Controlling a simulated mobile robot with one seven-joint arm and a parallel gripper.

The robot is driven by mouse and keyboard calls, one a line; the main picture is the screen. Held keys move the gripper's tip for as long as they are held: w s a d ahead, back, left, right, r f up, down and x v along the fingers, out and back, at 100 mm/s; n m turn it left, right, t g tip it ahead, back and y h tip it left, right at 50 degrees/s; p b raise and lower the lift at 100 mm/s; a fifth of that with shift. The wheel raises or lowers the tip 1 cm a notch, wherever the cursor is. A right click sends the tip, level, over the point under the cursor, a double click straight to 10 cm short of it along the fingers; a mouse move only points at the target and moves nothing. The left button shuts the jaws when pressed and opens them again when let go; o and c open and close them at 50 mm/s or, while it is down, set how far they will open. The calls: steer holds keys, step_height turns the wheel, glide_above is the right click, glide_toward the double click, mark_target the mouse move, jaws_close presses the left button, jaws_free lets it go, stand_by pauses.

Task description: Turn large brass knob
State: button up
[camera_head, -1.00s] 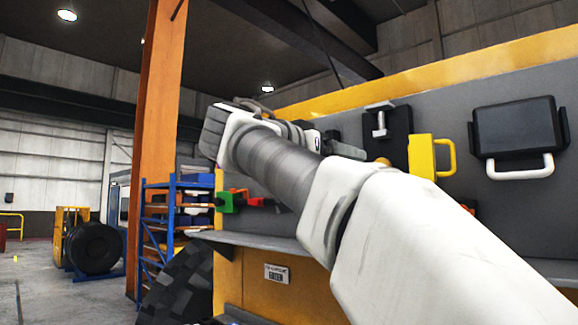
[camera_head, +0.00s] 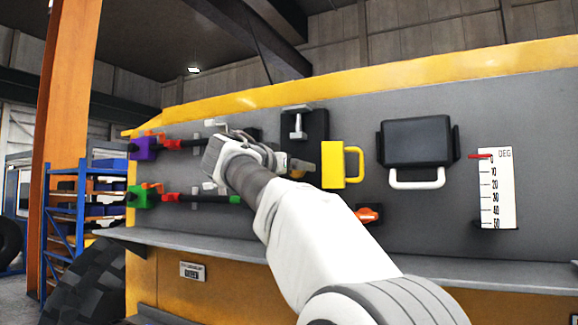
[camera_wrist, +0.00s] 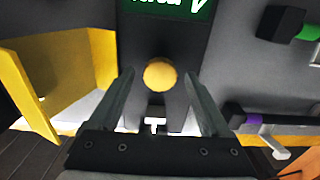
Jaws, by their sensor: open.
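The brass knob (camera_wrist: 160,74) is a round, golden ball on a black panel in the wrist view. It shows between the two fingers of my gripper (camera_wrist: 158,78), just beyond or level with their tips; I cannot tell the exact depth. The fingers are apart, with a gap on each side of the knob. In the head view my gripper (camera_head: 305,166) is at the lower part of the black panel (camera_head: 317,130), and my wrist and gripper hide most or all of the knob there.
A yellow handle (camera_head: 353,165) stands out close to the right of my gripper. A black box with a white handle (camera_head: 417,178), an orange knob (camera_head: 368,214) and a degree scale (camera_head: 497,190) are farther right. Purple (camera_head: 143,149) and green (camera_head: 138,196) fittings are at left. A grey ledge (camera_head: 440,276) runs below.

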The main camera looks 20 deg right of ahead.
jaws_close()
stand_by(0.4)
steer(key=shift+n, duration=0.3)
steer(key=n+p, duration=0.7)
steer(key=n, duration=1.6)
steer(key=shift+n, duration=0.4)
steer(key=shift+f, duration=0.1)
